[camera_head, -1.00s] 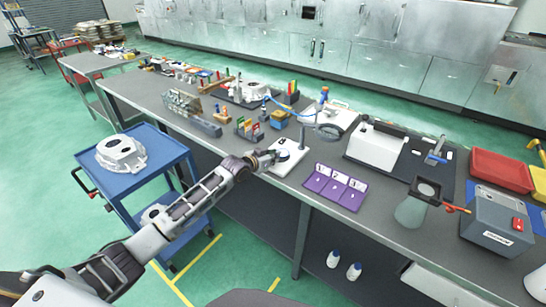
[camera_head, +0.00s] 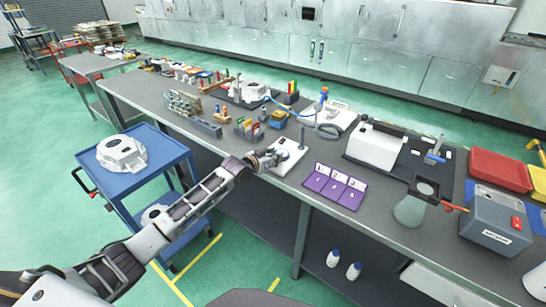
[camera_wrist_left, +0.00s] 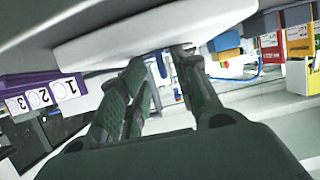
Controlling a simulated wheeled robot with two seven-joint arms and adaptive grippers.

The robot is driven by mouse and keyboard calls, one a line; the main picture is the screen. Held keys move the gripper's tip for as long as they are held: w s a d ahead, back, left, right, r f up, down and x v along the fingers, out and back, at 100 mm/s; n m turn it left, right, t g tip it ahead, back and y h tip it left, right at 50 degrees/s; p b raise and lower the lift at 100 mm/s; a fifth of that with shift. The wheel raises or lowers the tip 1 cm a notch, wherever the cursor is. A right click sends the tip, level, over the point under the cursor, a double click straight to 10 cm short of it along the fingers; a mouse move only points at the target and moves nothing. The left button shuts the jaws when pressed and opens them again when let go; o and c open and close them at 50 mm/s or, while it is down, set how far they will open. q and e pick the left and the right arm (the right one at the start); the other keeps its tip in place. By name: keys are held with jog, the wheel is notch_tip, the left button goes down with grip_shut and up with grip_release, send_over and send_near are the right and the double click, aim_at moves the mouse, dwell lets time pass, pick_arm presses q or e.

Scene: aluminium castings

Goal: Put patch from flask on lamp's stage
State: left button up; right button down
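A small dark mark shows on the stage. My left gripper (camera_head: 272,158) is at the stage's near left edge. In the left wrist view the left gripper (camera_wrist_left: 160,62) has its two dark fingers apart, with no object clearly between them, close to the white plate (camera_wrist_left: 110,47). I cannot make out a patch for certain. My right gripper is out of view.
A purple numbered rack (camera_head: 335,187) stands right of the stage. A grey box (camera_head: 495,222) and a red tray (camera_head: 499,169) are at the right. Small coloured blocks and fixtures crowd the bench to the left. A blue cart (camera_head: 172,157) stands left of the bench.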

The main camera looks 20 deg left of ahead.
pick_arm(q)
jog(key=shift+s+a+f, duration=0.1)
jog(key=shift+s+f, duration=0.15)
jog(key=shift+f, duration=0.6)
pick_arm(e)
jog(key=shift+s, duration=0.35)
pick_arm(q)
jog(key=shift+r, duration=0.1)
jog(key=shift+w+r, duration=0.1)
jog(key=shift+r, duration=0.3)
jog(key=shift+r+v, duration=0.2)
jog(key=shift+v, duration=1.15)
jog(key=shift+r+v, duration=0.15)
jog(key=shift+v, duration=1.25)
jog(key=v, duration=0.6)
jog(key=shift+r+p, duration=0.25)
jog(key=shift+p, duration=0.05)
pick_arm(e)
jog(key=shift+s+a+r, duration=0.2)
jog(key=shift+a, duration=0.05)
pick_arm(q)
jog(key=shift+a, duration=0.15)
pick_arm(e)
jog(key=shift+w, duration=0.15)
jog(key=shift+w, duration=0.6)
